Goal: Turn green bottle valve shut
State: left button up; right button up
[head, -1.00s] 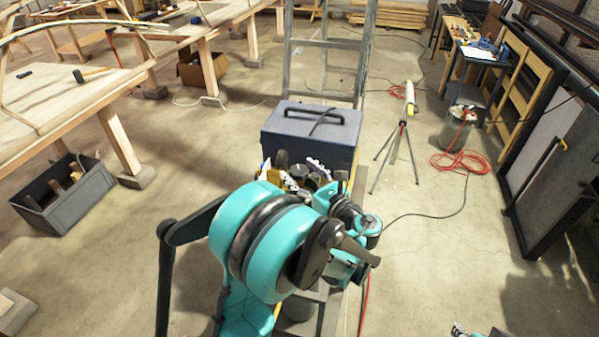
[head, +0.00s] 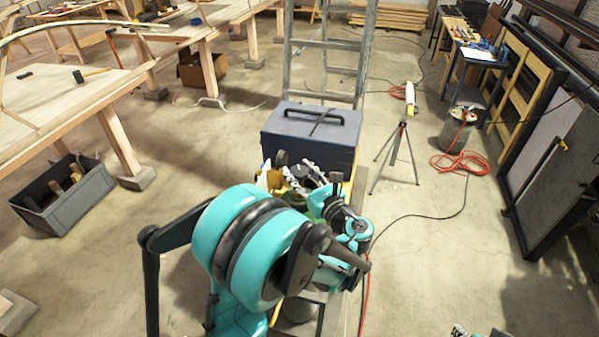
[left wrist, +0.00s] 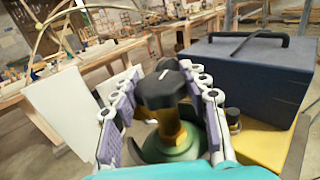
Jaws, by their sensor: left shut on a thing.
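The green bottle (left wrist: 172,148) stands upright in the left wrist view, with a brass-coloured neck and a black lobed valve knob (left wrist: 162,86) on top. A white mark shows on the knob. My left gripper (left wrist: 165,97) has its purple-padded fingers on both sides of the knob and is shut on it. In the head view my left gripper (head: 300,180) is at the front of the dark blue box, and my own wrist hides much of the bottle. A small piece of my right gripper (head: 459,330) shows at the bottom edge; its fingers cannot be made out.
The blue box (head: 312,128) with a black handle stands right behind the bottle, and a yellow surface (left wrist: 262,142) lies beside it. A ladder (head: 325,55) rises behind. A tripod (head: 397,150) and a red hose (head: 460,163) are to the right. Open floor lies between.

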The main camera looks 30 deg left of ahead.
aim_at(299, 170)
pick_arm(q)
jog(key=m+t+h, duration=0.3)
jog(key=t, duration=0.1)
jog(key=shift+s+a+b, duration=0.1)
jog(key=shift+b, duration=0.2)
jog(key=m+t+h, duration=0.3)
jog(key=h, duration=0.1)
jog(key=shift+a+m+h, duration=0.1)
jog(key=shift+m+h, duration=0.2)
jog(key=shift+m, duration=0.1)
jog(key=shift+m+t+h+b, duration=0.25)
jog(key=shift+m+t+h, duration=0.25)
jog(key=shift+m+h, duration=0.7)
jog(key=shift+m+t+h+b, duration=0.25)
jog(key=shift+m+t+h, duration=0.35)
jog(key=shift+h, duration=1)
jog(key=shift+m+h, duration=0.3)
jog(key=shift+h, duration=0.1)
jog(key=o, duration=1.2)
jog(key=shift+d, duration=0.2)
notch_tip(299, 170, up, 10)
jog(key=shift+c, duration=0.5)
